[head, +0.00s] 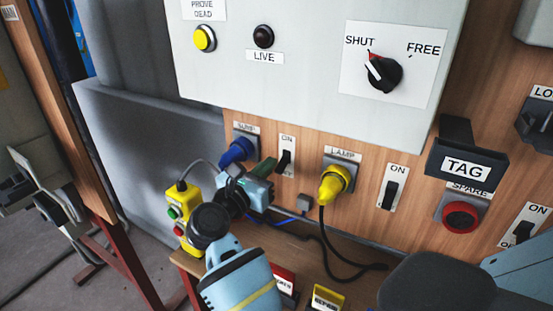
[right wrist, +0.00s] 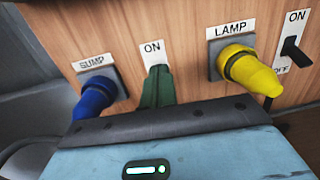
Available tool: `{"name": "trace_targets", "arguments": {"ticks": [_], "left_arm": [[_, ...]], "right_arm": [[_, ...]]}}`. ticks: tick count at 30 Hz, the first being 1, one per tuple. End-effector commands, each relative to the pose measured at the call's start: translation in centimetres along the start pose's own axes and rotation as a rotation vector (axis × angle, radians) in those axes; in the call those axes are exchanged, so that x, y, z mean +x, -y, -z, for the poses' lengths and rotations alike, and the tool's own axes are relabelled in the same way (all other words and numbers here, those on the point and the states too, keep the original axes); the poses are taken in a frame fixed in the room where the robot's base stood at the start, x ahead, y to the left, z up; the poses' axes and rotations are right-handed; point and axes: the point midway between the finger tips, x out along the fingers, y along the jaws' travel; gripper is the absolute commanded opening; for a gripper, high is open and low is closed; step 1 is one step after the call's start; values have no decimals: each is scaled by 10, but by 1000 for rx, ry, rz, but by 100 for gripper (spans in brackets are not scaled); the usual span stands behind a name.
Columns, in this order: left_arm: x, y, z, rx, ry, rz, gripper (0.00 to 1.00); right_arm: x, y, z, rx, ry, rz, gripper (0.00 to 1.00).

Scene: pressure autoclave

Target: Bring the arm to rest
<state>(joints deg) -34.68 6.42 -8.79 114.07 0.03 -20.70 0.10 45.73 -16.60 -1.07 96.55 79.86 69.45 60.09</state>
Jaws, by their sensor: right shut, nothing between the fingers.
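My right gripper (head: 268,166) reaches up from the bottom middle of the head view, its green fingers shut and empty. The fingertips are close to the switch (head: 286,157) marked ON, between the SUMP and LAMP sockets. In the right wrist view the gripper (right wrist: 157,76) covers the lever of that switch, below its ON label (right wrist: 153,50). I cannot tell whether the fingers touch it. My left gripper is not in view.
A blue plug (head: 236,153) sits in the SUMP socket and a yellow plug (head: 333,184) in the LAMP socket. A yellow pendant (head: 180,214) with buttons stands left of my wrist. The grey panel (head: 300,85) overhangs above. A cable (head: 345,262) lies on the wooden shelf.

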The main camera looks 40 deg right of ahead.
Motion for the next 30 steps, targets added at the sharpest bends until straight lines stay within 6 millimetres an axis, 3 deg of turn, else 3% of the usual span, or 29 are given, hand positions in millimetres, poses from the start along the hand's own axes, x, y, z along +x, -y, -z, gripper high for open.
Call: {"name": "trace_targets", "arguments": {"ticks": [1,5,21,30], "left_arm": [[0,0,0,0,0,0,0],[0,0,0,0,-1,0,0],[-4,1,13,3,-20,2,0],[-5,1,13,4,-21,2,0]], "right_arm": [[-34,-10,18,-2,-79,-46,0],[-33,-10,18,-2,-78,-46,0],[22,-12,21,-1,-77,-43,0],[30,-12,21,0,-76,-41,0]]}}
